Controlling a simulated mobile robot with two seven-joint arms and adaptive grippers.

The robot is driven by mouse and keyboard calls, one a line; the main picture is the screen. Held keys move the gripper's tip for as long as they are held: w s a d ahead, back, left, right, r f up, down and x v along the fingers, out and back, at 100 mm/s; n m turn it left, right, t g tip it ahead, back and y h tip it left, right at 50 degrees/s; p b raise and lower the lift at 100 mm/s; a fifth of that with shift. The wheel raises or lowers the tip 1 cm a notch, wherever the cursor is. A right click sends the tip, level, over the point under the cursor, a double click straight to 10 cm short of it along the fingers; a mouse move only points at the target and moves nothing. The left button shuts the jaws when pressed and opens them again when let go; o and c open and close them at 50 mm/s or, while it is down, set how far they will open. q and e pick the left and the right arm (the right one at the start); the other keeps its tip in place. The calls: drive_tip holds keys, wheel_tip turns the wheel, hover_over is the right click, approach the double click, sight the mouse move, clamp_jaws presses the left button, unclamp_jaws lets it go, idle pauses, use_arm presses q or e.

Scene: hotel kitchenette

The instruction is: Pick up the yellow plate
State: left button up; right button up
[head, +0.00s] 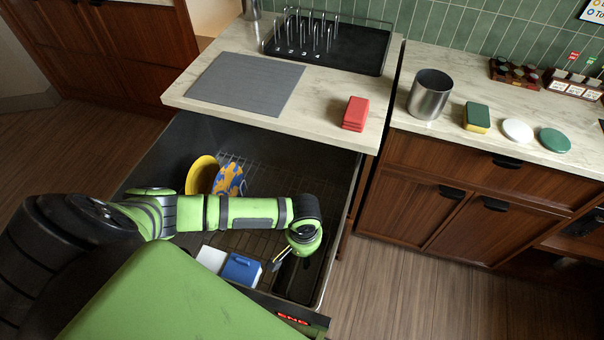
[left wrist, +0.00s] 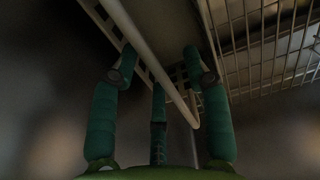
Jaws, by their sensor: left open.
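The yellow plate (head: 200,174) stands on edge in the rack at the back left of the pulled-out dishwasher drawer, partly behind a blue and orange patterned piece (head: 230,180). My left arm crosses in front of them. My left gripper (head: 284,262) is low over the drawer's front right corner, well away from the yellow plate. In the left wrist view its green fingers (left wrist: 158,75) are spread open. A pale rod-like item (left wrist: 150,58) runs between them, above a slotted basket (left wrist: 178,78); whether they touch it is unclear. The yellow plate cannot be made out there. My right gripper is not visible.
White and blue items (head: 241,268) stand at the drawer's front. The counter above holds a grey mat (head: 245,84), black rack (head: 355,52), red block (head: 355,113), metal cup (head: 430,95) and sponge (head: 476,118). Floor at right is clear.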

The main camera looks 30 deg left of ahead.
use_arm(q)
clamp_jaws()
drive_tip(key=shift+r, duration=0.15)
